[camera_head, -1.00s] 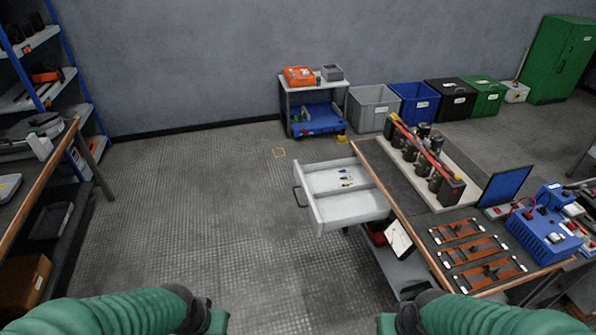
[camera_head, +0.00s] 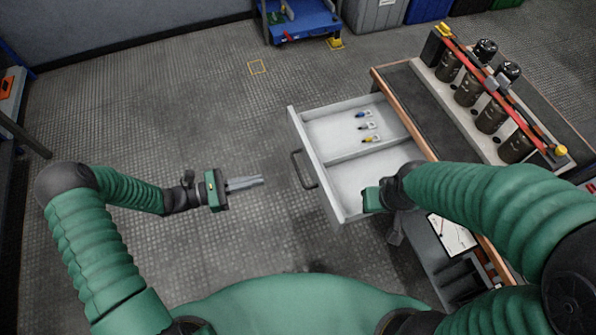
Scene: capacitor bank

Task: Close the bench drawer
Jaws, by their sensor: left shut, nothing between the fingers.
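The white bench drawer (camera_head: 318,170) is pulled out from the left side of the bench (camera_head: 425,115). Its dark bar handle (camera_head: 299,169) is on the left-facing front. A divider splits the inside; several small coloured-tip items (camera_head: 368,126) lie in the far compartment. My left gripper (camera_head: 260,181) is shut and empty, left of the handle and apart from it, fingers pointing right toward the drawer. My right gripper (camera_head: 372,199) is over the near end of the drawer; its fingers are not clearly visible, and my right arm hides part of the bench.
Dark cylindrical capacitors (camera_head: 491,113) with a red bar stand on the bench top. A blue-shelved cart (camera_head: 300,22) and bins (camera_head: 378,12) stand at the back. The floor left of the drawer is clear.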

